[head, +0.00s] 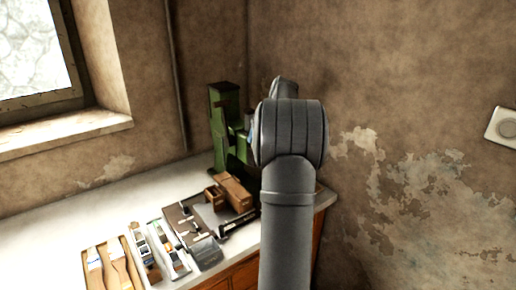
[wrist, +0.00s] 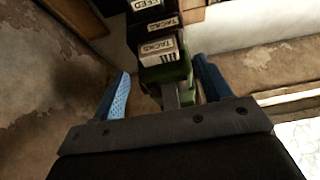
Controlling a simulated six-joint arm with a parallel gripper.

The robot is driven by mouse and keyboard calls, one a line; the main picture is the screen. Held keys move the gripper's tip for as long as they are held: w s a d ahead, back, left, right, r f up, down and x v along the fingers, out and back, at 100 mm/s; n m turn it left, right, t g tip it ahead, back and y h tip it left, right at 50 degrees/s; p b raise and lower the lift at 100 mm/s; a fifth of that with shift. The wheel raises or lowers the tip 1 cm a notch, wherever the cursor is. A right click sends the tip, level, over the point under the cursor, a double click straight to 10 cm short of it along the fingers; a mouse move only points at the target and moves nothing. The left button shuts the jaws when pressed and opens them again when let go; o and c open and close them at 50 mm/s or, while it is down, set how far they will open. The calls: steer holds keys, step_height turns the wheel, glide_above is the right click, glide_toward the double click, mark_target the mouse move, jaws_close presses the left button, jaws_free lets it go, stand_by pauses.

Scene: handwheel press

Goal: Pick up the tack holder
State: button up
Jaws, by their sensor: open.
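In the wrist view, a dark stepped block with pale labels stands ahead of my gripper (wrist: 161,66). The lower labels read TACKS (wrist: 160,48), and the top one reads FEED. I cannot tell for sure which part is the tack holder. My gripper's two blue fingers are spread apart, one on each side of the block's near end and the green part below it. No contact shows. In the head view, the green handwheel press (head: 222,125) stands at the back of the bench. My arm hides most of my gripper and the press's right side there.
The white bench (head: 60,225) carries a wooden box (head: 234,192), a dark board with small fittings (head: 187,222), narrow parts trays (head: 160,250) and a tray with wooden-handled brushes (head: 108,265). Walls stand close behind. The bench's left part is clear.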

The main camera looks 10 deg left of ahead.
steer(key=x, duration=0.3)
steer(key=shift+f, duration=0.3)
steer(key=c, duration=1.1)
steer(key=shift+r, duration=0.15)
